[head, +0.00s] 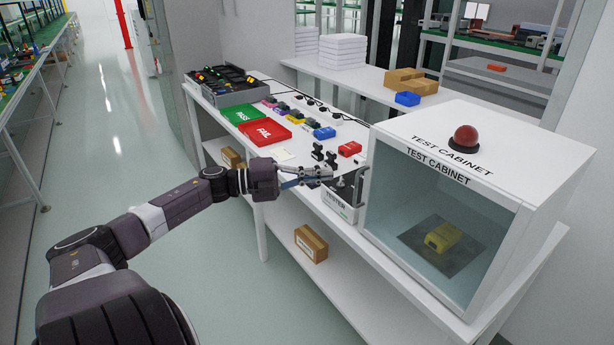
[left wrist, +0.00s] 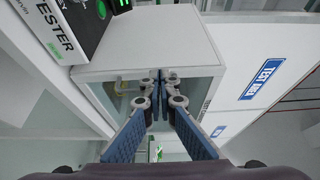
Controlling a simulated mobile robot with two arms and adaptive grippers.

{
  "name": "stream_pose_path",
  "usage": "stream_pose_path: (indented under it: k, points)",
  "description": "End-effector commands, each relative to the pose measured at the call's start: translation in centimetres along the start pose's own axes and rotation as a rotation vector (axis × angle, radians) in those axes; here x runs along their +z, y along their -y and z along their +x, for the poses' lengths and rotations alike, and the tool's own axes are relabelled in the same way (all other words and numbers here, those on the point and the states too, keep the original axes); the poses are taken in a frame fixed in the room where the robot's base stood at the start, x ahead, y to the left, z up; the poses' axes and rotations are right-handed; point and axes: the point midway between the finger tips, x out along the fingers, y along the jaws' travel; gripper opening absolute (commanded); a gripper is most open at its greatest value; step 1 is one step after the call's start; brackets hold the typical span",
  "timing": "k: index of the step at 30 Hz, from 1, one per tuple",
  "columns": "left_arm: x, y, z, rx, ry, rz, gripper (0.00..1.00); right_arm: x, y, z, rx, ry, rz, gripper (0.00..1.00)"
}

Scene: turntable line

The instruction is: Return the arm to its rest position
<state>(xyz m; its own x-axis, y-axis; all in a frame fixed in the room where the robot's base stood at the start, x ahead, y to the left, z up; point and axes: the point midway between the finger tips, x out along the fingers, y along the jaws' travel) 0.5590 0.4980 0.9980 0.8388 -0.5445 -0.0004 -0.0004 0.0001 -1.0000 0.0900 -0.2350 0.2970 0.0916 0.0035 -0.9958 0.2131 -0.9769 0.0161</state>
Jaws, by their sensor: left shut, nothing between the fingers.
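My left arm (head: 170,209) reaches in from the left over the front edge of the white workbench. My left gripper (head: 328,174) is shut and empty, with its fingertips close to the tester (head: 340,203) on the bench. In the left wrist view the blue-padded fingers (left wrist: 158,82) come together at their tips with nothing visible between them. The tester (left wrist: 85,22) shows at the upper left there. My right gripper is not in view.
The white test cabinet (head: 482,150) stands to the right, with a red button (head: 466,138) on top and a yellow block (head: 442,237) inside. A red FAIL tray (head: 264,134) and green PASS tray (head: 244,114) lie behind the gripper. The floor (head: 110,130) at left is clear.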

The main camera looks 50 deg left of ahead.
Motion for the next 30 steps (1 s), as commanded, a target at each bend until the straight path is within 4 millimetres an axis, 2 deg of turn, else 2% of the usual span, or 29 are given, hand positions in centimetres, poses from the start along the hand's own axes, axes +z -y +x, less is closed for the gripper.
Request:
stream_pose_path:
  k: [9,19,22,23,26,29,30]
  points:
    - [0.0,-0.1,-3.2,0.0,0.001,-0.001,0.0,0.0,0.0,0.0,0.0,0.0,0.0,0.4]
    - [0.0,0.0,-3.8,-0.001,0.001,0.0,0.0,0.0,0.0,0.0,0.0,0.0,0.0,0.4]
    - [0.4,-0.8,-4.0,-0.001,0.021,-0.018,0.0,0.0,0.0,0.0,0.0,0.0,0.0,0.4]
    - [0.7,-1.3,-4.3,-0.001,0.038,-0.033,0.0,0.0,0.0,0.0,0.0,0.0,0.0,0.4]
    - [2.5,-5.0,-5.6,-0.001,0.139,-0.118,0.0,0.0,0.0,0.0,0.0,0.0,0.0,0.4]
    - [4.3,-11.1,-7.8,0.009,0.29,-0.252,0.0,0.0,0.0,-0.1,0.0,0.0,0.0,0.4]
    - [4.9,-13.9,-8.8,0.017,0.355,-0.311,0.0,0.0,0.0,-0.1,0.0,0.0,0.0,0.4]
